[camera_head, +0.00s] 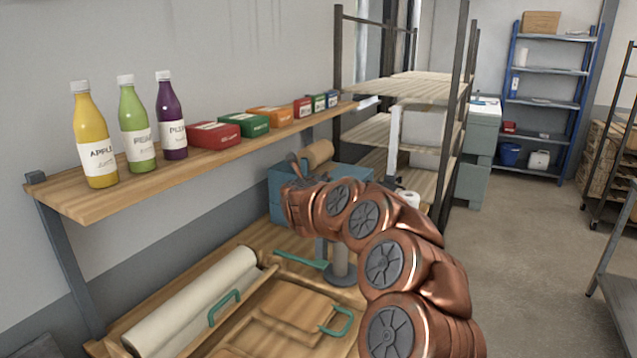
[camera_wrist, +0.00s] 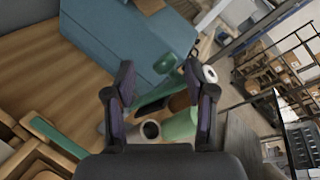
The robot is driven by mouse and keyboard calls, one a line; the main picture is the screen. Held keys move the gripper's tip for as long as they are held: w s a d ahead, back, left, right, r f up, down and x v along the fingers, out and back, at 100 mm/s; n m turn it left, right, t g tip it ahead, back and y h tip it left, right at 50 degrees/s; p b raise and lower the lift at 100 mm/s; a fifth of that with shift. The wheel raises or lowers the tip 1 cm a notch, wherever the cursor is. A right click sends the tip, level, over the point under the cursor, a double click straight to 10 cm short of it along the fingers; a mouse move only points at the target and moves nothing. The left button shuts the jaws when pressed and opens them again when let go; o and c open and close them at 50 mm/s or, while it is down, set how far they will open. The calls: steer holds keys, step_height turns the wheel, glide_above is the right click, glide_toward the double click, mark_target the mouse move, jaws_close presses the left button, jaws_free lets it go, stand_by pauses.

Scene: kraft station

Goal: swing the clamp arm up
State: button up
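A green bar (camera_head: 302,260), which looks like the clamp arm, lies low over the bench beside a grey post (camera_head: 341,262) on a dark round base. In the wrist view, green parts with a rounded end (camera_wrist: 165,64) and a green cylinder (camera_wrist: 180,125) show between and beyond the fingers. Which of them belongs to the clamp arm I cannot tell. My gripper (camera_wrist: 162,92) is open, its two dark fingers apart, with nothing clearly held. In the head view my copper arm hides most of the gripper and part of the post area.
A wooden shelf (camera_head: 215,162) with bottles and small boxes hangs above the bench. A pale paper roll (camera_head: 195,300) and a wooden tray with green handles (camera_head: 224,307) lie at front left.

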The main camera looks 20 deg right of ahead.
steer(key=v, duration=0.7)
steer(key=shift+s+a, duration=0.2)
stand_by(0.4)
